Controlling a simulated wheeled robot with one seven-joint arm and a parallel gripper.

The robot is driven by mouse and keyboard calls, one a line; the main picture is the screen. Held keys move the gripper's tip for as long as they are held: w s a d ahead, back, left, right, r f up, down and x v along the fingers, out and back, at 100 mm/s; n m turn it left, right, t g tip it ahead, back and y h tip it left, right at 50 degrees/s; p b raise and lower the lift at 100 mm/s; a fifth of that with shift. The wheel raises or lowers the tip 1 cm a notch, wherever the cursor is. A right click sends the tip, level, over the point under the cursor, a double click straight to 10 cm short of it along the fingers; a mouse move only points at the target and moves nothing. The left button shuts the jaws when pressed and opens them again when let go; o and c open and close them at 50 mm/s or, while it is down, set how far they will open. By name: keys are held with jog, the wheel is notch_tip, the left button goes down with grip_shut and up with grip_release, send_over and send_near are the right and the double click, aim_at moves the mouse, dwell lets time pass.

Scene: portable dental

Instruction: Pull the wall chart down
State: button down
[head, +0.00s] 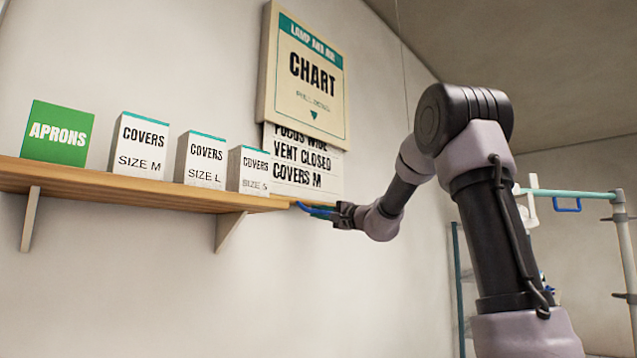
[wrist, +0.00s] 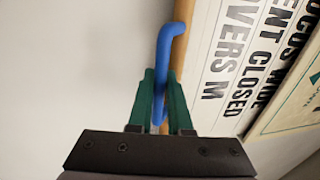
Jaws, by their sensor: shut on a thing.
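The wall chart (head: 306,165) hangs partly out below its cream case (head: 302,82), which is marked CHART with a downward arrow. Printed lines on the sheet read VENT CLOSED and COVERS M. A wooden bar (head: 282,198) runs along the sheet's lower edge. In the wrist view the sheet (wrist: 240,65) is at the right, beside the bar. A blue pull handle (wrist: 167,45) sticks out from the bar. My gripper (wrist: 161,100) is shut on this handle, with a green finger on each side. In the head view my gripper (head: 325,211) is at the bar's right end.
A wooden shelf (head: 130,188) on the wall to the left holds a green APRONS box (head: 58,135) and white COVERS boxes (head: 140,147) in sizes M, L and S. Its right end is close to the bar. A teal-and-grey frame (head: 575,192) stands at the right.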

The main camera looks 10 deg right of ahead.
notch_tip(320, 180, down, 16)
dwell(0.4)
jog(key=c, duration=0.8)
grip_release()
jog(key=shift+c, duration=0.2)
jog(key=v, duration=1)
jog(key=shift+s+d, duration=0.25)
jog(key=shift+s, duration=0.05)
jog(key=shift+f, duration=0.1)
jog(key=shift+a, duration=0.1)
